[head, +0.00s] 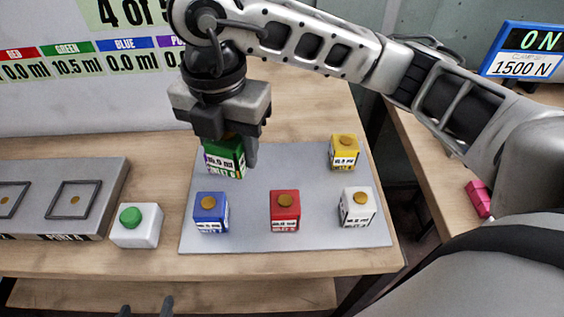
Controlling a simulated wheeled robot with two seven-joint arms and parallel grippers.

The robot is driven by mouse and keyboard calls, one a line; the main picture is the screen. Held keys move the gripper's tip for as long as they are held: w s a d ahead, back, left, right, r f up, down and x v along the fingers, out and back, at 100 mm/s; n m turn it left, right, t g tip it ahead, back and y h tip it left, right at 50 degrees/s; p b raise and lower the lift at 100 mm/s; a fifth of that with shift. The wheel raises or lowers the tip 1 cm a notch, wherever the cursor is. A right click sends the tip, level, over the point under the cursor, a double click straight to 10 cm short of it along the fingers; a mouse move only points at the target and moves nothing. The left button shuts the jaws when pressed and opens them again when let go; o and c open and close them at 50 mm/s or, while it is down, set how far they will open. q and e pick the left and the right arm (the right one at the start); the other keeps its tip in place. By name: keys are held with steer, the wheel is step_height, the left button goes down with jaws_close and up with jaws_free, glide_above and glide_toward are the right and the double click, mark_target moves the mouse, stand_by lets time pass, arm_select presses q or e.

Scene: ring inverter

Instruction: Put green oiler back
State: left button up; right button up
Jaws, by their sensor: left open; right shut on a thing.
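Blue (211,213), red (285,211), white (357,208) and yellow (344,152) oilers stand on the mat. A white box with a green button (131,218) and a grey port block (75,190) are to the left. The mat's middle is clear.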

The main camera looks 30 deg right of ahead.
steer(key=m, duration=0.2)
steer(key=a+m, duration=0.1)
steer(key=m, duration=0.1)
steer(key=shift+s, duration=0.15)
steer(key=shift+m, duration=0.4)
steer(key=shift+d+f, duration=0.1)
steer(key=shift+d, duration=0.15)
steer(key=w+d+f, duration=0.3)
steer(key=w+d, duration=0.1)
steer(key=d, duration=0.3)
glide_above(282, 163)
steer(key=a, duration=0.1)
steer(key=f, duration=0.5)
steer(key=shift+s+f, duration=0.15)
steer(key=shift+s, duration=0.2)
steer(key=shift+w+d+f, duration=0.2)
steer(key=shift+d+f, duration=0.15)
steer(key=shift+f, duration=0.15)
steer(key=shift+w+d+f+p, duration=0.15)
steer(key=shift+f+p, duration=0.3)
steer(key=shift+f, duration=1.3)
